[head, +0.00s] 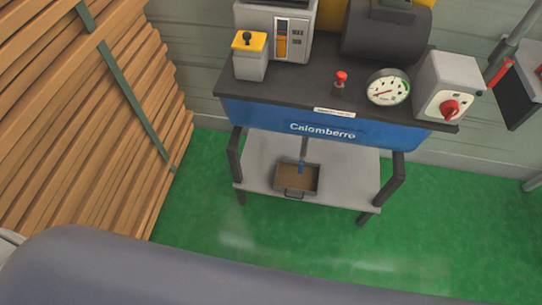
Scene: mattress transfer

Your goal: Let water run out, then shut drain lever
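A blue machine labelled "Calomberro" (322,131) stands on a dark frame against the wall. A thin pipe (304,149) comes down from its underside and ends in a small blue part, which looks like the drain lever (301,167). A brown open tray (297,178) with a front handle sits under it on the lower shelf. The lever's exact position is too small to tell, and I cannot make out running water. Neither of my grippers is in view.
The machine's top carries a round gauge (388,87), a red-topped knob (341,79) and a grey box with a red rotary switch (450,108). Stacked wooden boards (75,110) fill the left. Green floor (440,215) is clear in front and right of the grey shelf (345,170).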

